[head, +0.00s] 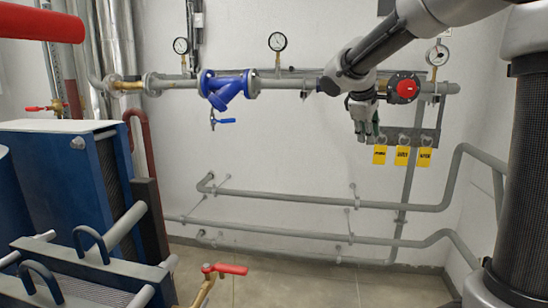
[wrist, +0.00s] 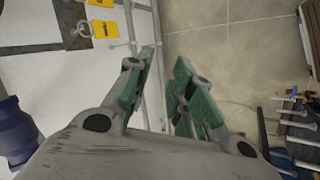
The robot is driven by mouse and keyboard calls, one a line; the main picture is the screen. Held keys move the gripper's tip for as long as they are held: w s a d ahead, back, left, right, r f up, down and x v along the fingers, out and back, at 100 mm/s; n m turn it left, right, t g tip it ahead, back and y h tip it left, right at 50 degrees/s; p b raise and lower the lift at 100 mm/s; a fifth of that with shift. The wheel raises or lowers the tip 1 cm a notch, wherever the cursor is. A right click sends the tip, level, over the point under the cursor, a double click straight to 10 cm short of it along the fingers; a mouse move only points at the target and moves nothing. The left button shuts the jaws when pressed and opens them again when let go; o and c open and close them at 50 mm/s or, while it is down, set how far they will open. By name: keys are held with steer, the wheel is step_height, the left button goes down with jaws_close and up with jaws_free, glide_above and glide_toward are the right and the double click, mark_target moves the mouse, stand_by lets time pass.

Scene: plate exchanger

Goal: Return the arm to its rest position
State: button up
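My gripper (head: 364,132) hangs fingers-down at the end of my arm (head: 385,48), in front of the white wall and just left of several yellow tags (head: 402,156). In the wrist view my gripper (wrist: 166,56) shows two green-padded fingers standing apart, with nothing between them. It looks empty and open. Part of the gripper is hard to make out in the head view, where it is small and lies below the wrist.
A pipe with a blue strainer (head: 229,88), gauges (head: 277,42) and a red round part (head: 405,88) runs along the wall close to my wrist. A blue plate exchanger (head: 70,180) stands at the left. A red-handled valve (head: 222,269) is low in front. Floor (head: 290,285) is bare.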

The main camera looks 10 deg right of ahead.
steer(key=s+f+m+y, duration=0.1)
steer(key=s+f+m, duration=0.1)
steer(key=s, duration=0.8)
steer(key=s+f+m+y, duration=0.2)
steer(key=s+f+m, duration=0.1)
steer(key=s, duration=0.8)
steer(key=s+f+m+y, duration=0.1)
steer(key=s+f+m, duration=0.2)
steer(key=s, duration=0.7)
steer(key=shift+s+a+m+g+y, duration=0.15)
steer(key=shift+s+m+g+y, duration=0.15)
steer(key=shift+m+y, duration=0.1)
